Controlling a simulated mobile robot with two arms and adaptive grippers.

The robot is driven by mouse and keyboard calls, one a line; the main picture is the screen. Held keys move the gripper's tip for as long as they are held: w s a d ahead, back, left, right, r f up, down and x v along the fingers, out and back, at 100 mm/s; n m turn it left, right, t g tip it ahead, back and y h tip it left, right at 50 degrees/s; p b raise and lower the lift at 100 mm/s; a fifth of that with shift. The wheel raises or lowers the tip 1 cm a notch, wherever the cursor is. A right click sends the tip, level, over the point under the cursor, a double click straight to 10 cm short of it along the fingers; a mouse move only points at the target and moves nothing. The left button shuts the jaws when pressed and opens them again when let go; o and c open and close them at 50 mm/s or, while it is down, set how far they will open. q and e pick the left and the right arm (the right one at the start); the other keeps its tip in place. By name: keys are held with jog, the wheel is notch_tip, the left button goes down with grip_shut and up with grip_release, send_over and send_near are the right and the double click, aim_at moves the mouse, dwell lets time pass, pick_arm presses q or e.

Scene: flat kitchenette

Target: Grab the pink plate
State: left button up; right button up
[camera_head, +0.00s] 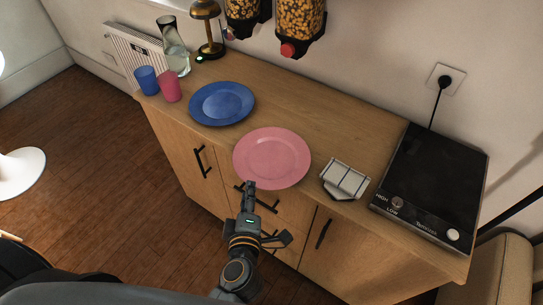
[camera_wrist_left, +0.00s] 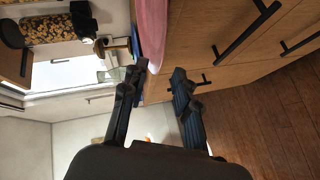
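The pink plate (camera_head: 271,157) lies on the wooden counter near its front edge, in the middle of the head view. In the left wrist view the pink plate (camera_wrist_left: 151,32) shows edge-on at the top. My left gripper (camera_head: 250,187) is at the plate's front rim, just in front of the counter edge. In the left wrist view its two fingers (camera_wrist_left: 159,77) stand apart with nothing between them, and the plate's rim lies just beyond the tips. I cannot tell whether a finger touches the rim. My right gripper is not seen.
A blue plate (camera_head: 222,103) lies left of the pink plate. Blue and pink cups (camera_head: 169,86), a carafe (camera_head: 176,50) and a lamp (camera_head: 207,28) stand back left. Drawer handles (camera_head: 257,197) stick out below the counter.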

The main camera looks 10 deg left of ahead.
pick_arm(q)
jog(key=x, duration=0.5)
jog(key=shift+w+a+p, duration=0.1)
jog(key=shift+p, duration=0.2)
jog(key=shift+r, duration=0.1)
grip_shut()
jog(key=shift+r, duration=0.1)
